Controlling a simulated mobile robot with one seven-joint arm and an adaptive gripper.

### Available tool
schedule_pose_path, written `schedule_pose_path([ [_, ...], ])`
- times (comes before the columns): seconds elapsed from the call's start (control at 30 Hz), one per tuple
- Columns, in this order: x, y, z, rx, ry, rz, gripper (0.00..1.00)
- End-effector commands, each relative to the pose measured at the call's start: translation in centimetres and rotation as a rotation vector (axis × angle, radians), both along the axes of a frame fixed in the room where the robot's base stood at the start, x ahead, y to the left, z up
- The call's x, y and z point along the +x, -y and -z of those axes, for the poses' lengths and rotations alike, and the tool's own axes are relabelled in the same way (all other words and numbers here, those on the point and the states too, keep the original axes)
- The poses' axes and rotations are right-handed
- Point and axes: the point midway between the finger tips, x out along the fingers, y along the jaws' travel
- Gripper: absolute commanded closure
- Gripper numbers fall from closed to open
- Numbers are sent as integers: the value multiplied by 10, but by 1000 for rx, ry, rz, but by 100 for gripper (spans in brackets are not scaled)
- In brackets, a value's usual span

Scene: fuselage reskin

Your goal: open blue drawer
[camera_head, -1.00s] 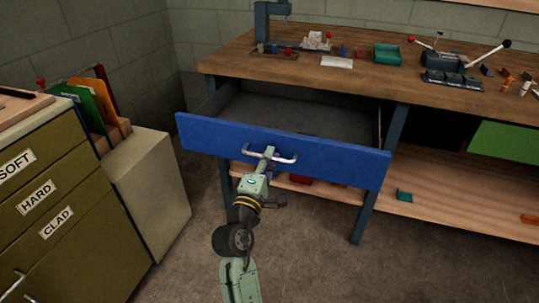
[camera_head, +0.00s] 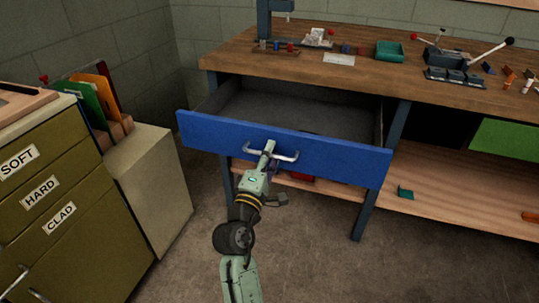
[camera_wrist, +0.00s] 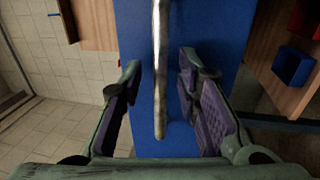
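The blue drawer (camera_head: 335,163) stands pulled well out from under the workbench, and its grey inside shows. Its silver bar handle (camera_head: 285,157) is on the front panel. My gripper (camera_head: 268,149) is at the handle's middle. In the wrist view the handle (camera_wrist: 160,40) runs upright between the two purple-padded fingers of my gripper (camera_wrist: 160,72). The fingers are spread, with a visible gap on each side of the bar, in front of the blue drawer face (camera_wrist: 215,25).
A lower shelf (camera_head: 450,200) holds loose pieces. An olive cabinet (camera_head: 60,200) stands at left, with a pale cabinet (camera_head: 155,185) beside it. Bare floor lies in front of the drawer.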

Motion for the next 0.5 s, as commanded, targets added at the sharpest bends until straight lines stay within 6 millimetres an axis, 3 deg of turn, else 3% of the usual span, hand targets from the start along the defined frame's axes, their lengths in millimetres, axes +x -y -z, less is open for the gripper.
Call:
schedule_pose_path([
  [0.23,-6,-2,2,-1,-2,-2,70],
  [0.5,-46,-16,11,-1,-3,-3,70],
])
